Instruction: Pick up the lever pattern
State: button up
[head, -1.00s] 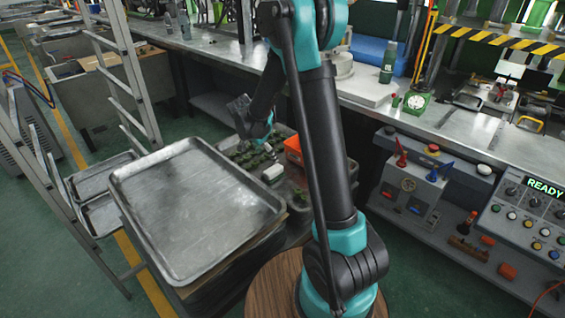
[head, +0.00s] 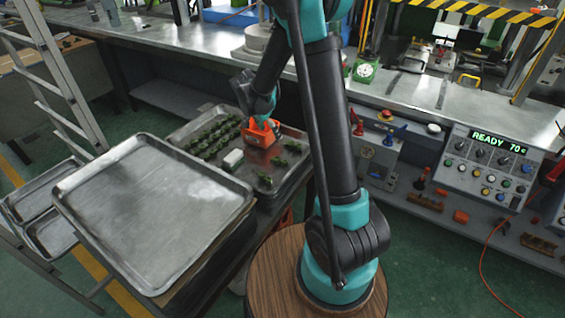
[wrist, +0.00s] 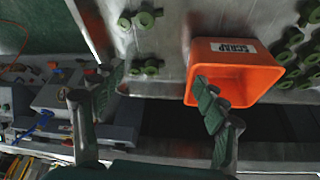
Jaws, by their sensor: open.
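Small green wax patterns lie on a metal tray (head: 180,133). Most form a dense cluster (head: 212,138) at its left. A few loose ones (head: 278,161) lie toward the right. I cannot tell which is the lever pattern. In the wrist view, loose green patterns (wrist: 150,67) lie at the top, left of the orange scrap bin (wrist: 235,72); part of the cluster (wrist: 305,60) shows at the right edge. My gripper (wrist: 157,85) is open and empty, one finger in front of the bin. In the head view, my gripper (head: 262,112) is near the bin (head: 260,134), partly hiding it.
A white block (head: 233,159) lies on the tray beside the cluster. A large empty metal tray (head: 155,210) stands in front to the left, with a ladder (head: 62,80) beyond. A workbench (head: 400,95) runs behind, and a control panel (head: 492,165) stands at the right.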

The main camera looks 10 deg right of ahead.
dwell(0.3)
jog(key=shift+c, duration=1)
jog(key=s+r+m+g+y, duration=0.1)
jog(key=r+m, duration=0.1)
jog(key=d+r+m+y, duration=0.1)
jog(key=m, duration=0.2)
jog(key=s+d+r+m+g+y, duration=0.1)
jog(key=r+m, duration=0.1)
jog(key=shift+s+r+m+g+y, duration=0.3)
jog(key=shift+r, duration=0.05)
jog(key=c, duration=0.3)
send_near(277, 158)
notch_tip(277, 158, down, 9)
jog(key=shift+f, duration=0.1)
